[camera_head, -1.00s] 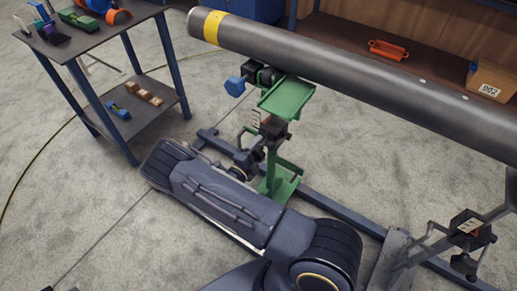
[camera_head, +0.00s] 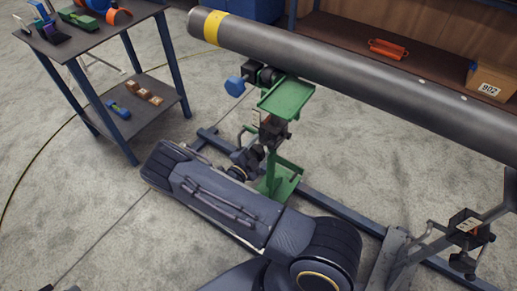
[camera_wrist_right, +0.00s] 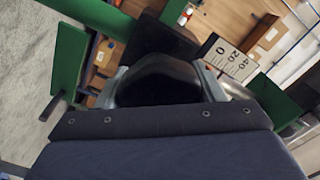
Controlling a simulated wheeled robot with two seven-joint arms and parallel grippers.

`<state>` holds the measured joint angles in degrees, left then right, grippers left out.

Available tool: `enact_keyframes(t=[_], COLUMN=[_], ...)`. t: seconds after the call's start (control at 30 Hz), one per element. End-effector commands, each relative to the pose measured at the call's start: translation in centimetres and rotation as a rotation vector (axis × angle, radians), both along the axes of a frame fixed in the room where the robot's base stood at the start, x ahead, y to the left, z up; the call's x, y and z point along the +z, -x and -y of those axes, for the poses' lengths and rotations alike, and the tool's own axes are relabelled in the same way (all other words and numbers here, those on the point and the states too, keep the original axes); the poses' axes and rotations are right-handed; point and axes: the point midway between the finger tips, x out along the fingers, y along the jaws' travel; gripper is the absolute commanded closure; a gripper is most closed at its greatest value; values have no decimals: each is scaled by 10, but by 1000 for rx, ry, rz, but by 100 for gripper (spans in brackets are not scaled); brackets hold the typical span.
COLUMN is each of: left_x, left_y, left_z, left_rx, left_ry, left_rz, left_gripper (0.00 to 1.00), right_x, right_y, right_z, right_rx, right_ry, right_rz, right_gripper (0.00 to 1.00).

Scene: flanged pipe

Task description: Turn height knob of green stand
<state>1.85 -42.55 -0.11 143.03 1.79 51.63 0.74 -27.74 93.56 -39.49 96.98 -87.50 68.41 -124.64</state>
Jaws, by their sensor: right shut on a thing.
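The green stand (camera_head: 287,98) stands upright on a dark floor rail under the grey pipe (camera_head: 350,70). My right gripper (camera_head: 254,155) is at the stand's post, below its green upper plate. In the right wrist view, the two fingers of my right gripper (camera_wrist_right: 162,82) are on either side of a black rounded knob (camera_wrist_right: 160,80) and shut on it. A white scale plate (camera_wrist_right: 230,60) with the marks 0, 20 and 40 is just right of the knob. In the head view the knob is mostly hidden by my wrist. My left gripper is not in view.
A blue knob (camera_head: 235,86) sticks out left of the rollers under the pipe. A second stand (camera_head: 467,232) is at the right. A dark tool table (camera_head: 85,42) stands at the left. An orange tray (camera_head: 388,49) and a box (camera_head: 492,82) lie behind the pipe.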

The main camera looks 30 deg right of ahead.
Motion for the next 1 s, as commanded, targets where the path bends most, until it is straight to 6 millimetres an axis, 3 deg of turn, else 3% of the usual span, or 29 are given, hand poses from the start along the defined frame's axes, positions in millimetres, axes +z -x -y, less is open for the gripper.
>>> enact_keyframes(t=[0.17,0.2,0.33,0.67,1.0], left_x=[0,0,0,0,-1], left_y=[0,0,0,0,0], left_z=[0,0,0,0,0], left_rx=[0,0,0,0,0], left_ry=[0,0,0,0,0], left_rz=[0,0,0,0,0], left_gripper=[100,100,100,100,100], right_x=[-1,-1,-1,0,-1], right_y=[0,0,0,1,21], right_z=[-1,-1,-1,-3,-52], right_rx=[1,1,1,1,3], right_ry=[-4,-4,-3,-1,-3], right_rz=[-2,-2,0,2,1], right_gripper=[61,34,17,16,16])
